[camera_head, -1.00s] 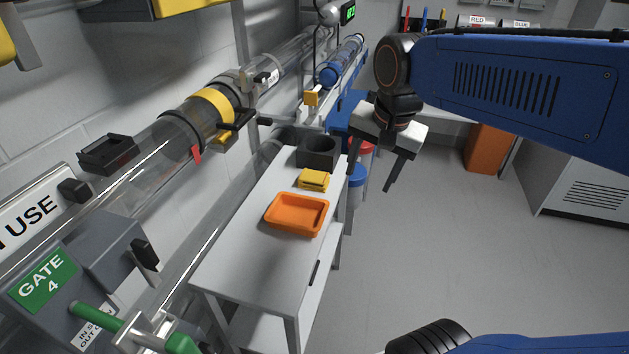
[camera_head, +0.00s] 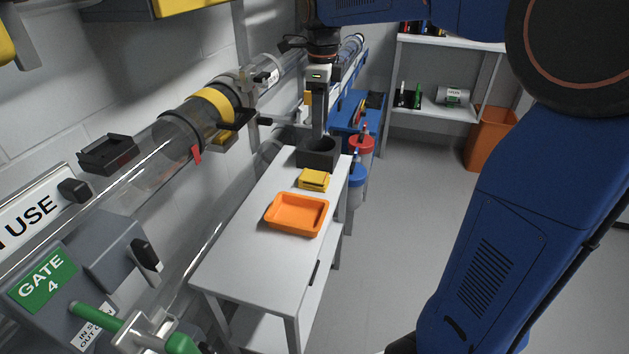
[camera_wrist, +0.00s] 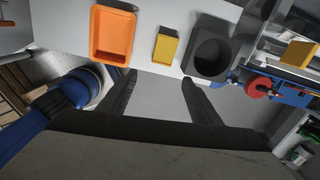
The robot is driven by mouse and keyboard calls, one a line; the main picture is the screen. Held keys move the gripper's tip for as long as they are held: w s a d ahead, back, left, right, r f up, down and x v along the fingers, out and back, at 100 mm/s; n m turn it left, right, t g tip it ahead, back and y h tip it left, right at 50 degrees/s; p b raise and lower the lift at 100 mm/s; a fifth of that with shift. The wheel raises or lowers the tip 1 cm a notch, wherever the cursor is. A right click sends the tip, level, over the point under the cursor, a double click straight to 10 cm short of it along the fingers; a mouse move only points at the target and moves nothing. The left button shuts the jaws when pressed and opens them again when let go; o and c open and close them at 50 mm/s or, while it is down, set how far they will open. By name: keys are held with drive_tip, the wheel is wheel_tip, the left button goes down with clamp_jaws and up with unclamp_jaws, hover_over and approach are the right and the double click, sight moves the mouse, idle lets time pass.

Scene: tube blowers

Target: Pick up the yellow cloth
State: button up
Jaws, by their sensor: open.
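The yellow cloth (camera_head: 314,180) lies folded on the white table (camera_head: 245,258), between the orange tray and the dark grey holder. In the wrist view the yellow cloth (camera_wrist: 166,46) is near the top centre, beyond the fingertips and between them sideways. My gripper (camera_head: 319,136) points down above the far end of the table, in front of the holder in the head view. In the wrist view my gripper (camera_wrist: 157,75) has its two fingers spread apart, with nothing between them. The cloth is not touched.
An orange tray (camera_head: 297,214) sits on the near side of the cloth. A dark grey holder with a round hollow (camera_wrist: 210,54) stands on its far side. A clear tube (camera_head: 180,135) runs along the left wall. Open floor (camera_head: 400,220) lies to the right.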

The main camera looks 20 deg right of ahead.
drive_tip(key=w+m, duration=0.1)
hover_over(314, 175)
drive_tip(key=f, duration=0.8)
drive_tip(key=s+f, duration=0.1)
drive_tip(key=f, duration=0.3)
drive_tip(key=shift+d+f, duration=0.15)
drive_tip(key=shift+d, duration=0.1)
drive_tip(key=shift+w+a+f, duration=0.1)
drive_tip(key=shift+w+f, duration=0.1)
drive_tip(key=shift+f, duration=1.15)
drive_tip(key=shift+w+a+f, duration=0.1)
drive_tip(key=shift+w+f, duration=0.1)
drive_tip(key=shift+f, duration=1.1)
drive_tip(key=c, duration=0.9)
drive_tip(key=shift+r, duration=0.15)
wheel_tip(314, 175, up, 10)
